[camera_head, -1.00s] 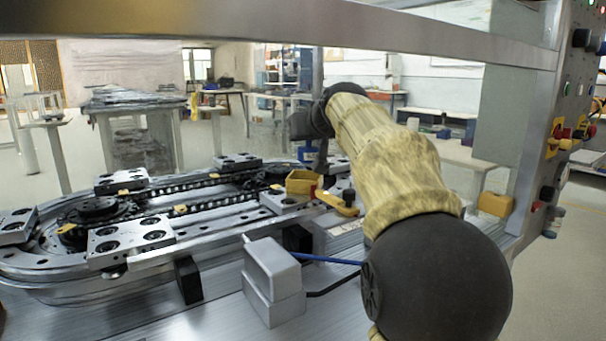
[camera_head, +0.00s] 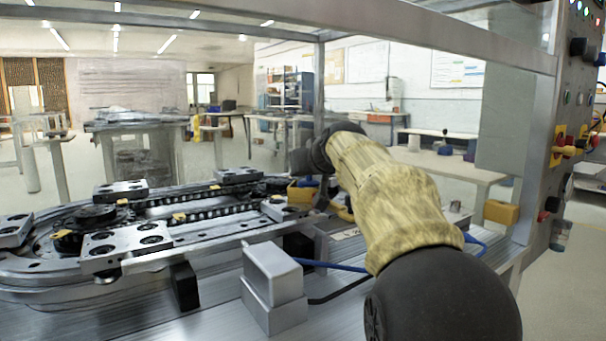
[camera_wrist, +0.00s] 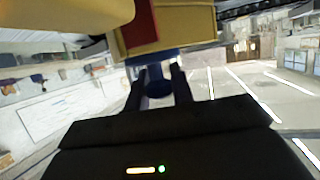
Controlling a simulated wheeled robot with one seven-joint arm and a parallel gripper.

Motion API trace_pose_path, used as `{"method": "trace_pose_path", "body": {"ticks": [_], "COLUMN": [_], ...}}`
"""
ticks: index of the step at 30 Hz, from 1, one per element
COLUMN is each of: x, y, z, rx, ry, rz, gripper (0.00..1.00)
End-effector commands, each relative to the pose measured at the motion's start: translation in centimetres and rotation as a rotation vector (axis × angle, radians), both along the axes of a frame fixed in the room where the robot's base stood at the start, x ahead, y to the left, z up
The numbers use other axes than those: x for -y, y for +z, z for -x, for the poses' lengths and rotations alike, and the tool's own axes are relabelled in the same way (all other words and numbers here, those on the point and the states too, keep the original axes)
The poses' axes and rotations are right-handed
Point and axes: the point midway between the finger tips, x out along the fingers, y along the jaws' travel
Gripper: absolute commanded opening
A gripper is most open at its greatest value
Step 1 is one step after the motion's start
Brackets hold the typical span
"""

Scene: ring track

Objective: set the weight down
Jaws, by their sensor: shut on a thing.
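My gripper (camera_wrist: 157,78) is shut on a blue weight (camera_wrist: 158,89), which shows between the two dark fingers in the wrist view. The weight's darker, wider part lies against or just in front of a yellow box (camera_wrist: 178,22) with a red patch; I cannot tell whether they touch. In the head view my gripper (camera_head: 321,192) points down beside the yellow box (camera_head: 301,194), at the right end of the ring track (camera_head: 150,262). The forearm and wrist hide much of the gripper there, and only a little blue shows near the box.
Metal carriages (camera_head: 124,239) sit on the track. A frame post (camera_head: 537,130) and control panel (camera_head: 575,110) bound the right side. An orange-yellow box (camera_head: 500,212) hangs there.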

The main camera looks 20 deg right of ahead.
Motion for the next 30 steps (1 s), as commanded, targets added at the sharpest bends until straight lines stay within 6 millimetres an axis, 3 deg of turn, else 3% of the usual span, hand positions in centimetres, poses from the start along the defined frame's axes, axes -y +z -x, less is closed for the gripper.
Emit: {"method": "trace_pose_path", "body": {"ticks": [6, 7, 10, 22, 30], "x": [-0.7, -0.7, -0.8, -0.5, -0.6], "y": [0.0, -0.1, 0.0, 0.5, 2.2], "z": [-0.1, -0.2, -0.2, 0.1, 3.7], "rx": [0.005, 0.002, 0.003, 0.005, 0.007], "ry": [0.011, 0.012, 0.013, 0.008, 0.002], "rz": [0.000, 0.000, -0.001, 0.000, 0.000], "gripper": [0.00, 0.25, 0.45, 0.45, 0.45]}}
